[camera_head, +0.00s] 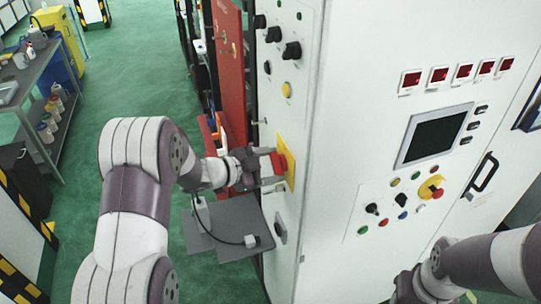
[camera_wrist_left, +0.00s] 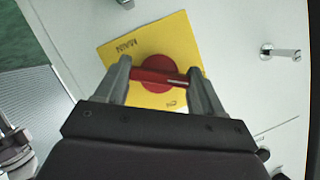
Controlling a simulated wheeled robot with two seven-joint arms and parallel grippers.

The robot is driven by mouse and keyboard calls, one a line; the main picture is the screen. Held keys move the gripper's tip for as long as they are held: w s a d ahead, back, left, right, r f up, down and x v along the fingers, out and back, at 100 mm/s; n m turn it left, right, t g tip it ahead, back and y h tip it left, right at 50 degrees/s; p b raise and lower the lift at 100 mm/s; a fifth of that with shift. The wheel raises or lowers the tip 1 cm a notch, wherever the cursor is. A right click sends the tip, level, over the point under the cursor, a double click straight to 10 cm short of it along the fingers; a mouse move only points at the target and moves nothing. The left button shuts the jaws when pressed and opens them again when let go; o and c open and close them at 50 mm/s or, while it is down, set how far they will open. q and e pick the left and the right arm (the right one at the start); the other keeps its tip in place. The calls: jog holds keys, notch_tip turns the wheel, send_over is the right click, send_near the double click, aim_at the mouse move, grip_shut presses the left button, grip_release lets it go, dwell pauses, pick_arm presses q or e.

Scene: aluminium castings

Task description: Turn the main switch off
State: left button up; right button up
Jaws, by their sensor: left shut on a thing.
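The main switch has a red knob (camera_wrist_left: 158,74) on a yellow plate (camera_wrist_left: 180,40) marked "MAIN", on the side of a white cabinet. In the head view the red knob (camera_head: 279,164) and yellow plate (camera_head: 288,163) show at the cabinet's left face. My left gripper (camera_head: 272,168) is at the knob; in the left wrist view its two fingers (camera_wrist_left: 160,78) are shut on the red handle bar from both sides. The bar lies roughly across the picture, slightly tilted. My right arm (camera_head: 440,275) shows at the lower right, and its fingertips cannot be made out.
Black knobs (camera_head: 291,51) sit above the switch on the white cabinet (camera_head: 345,70). A grey shelf (camera_head: 235,225) lies below my left gripper. The cabinet front carries a screen (camera_head: 435,135), buttons and a black handle (camera_head: 485,172). Green floor is open at left.

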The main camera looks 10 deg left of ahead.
pick_arm(q)
jog(key=shift+r+p, duration=0.1)
jog(key=shift+p, duration=0.25)
jog(key=shift+g, duration=0.3)
jog(key=o, duration=1)
jog(key=shift+o, duration=0.2)
jog(key=shift+s+r, duration=0.1)
jog(key=b+v, duration=0.5)
jog(key=v, duration=0.7)
jog(key=shift+s+a, duration=0.25)
